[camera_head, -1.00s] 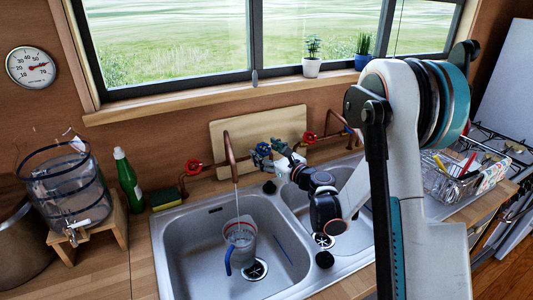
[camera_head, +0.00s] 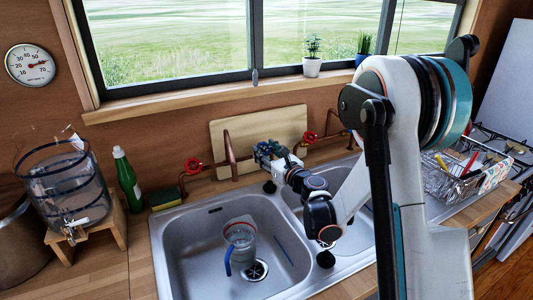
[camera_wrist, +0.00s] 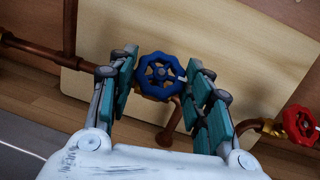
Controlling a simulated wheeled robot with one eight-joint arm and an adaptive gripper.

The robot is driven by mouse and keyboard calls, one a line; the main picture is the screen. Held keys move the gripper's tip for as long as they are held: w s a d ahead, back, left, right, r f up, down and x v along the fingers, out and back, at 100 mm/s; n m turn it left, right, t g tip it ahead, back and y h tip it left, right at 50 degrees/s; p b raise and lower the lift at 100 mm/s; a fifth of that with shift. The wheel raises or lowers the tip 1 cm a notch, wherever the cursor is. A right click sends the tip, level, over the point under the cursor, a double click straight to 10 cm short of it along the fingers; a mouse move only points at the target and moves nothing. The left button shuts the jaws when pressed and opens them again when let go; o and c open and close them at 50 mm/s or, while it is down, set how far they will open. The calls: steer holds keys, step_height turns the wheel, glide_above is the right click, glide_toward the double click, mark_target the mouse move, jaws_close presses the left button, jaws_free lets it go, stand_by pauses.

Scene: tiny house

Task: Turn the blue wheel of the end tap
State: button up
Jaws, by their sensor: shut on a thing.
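The blue wheel (camera_wrist: 160,74) shows in the wrist view between the two teal fingers of my gripper (camera_wrist: 161,77), on a copper pipe. The fingers are shut on its rim, one at each side. In the head view my gripper (camera_head: 268,154) is at the tap behind the sinks and largely hides the wheel. The copper spout (camera_head: 231,154) points down over the left sink. No water stream shows below it. A clear jug with a blue handle (camera_head: 240,245) stands in the left sink under the spout.
Red wheels (camera_head: 193,166) (camera_head: 309,138) sit on the pipe to either side. A wooden board (camera_head: 225,131) leans on the wall behind. A green bottle (camera_head: 127,178) and sponge (camera_head: 165,198) stand left of the sink. A dish rack (camera_head: 450,178) is at right.

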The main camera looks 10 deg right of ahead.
steer(key=o, duration=1.1)
steer(key=shift+c, duration=0.2)
steer(key=v, duration=1.2)
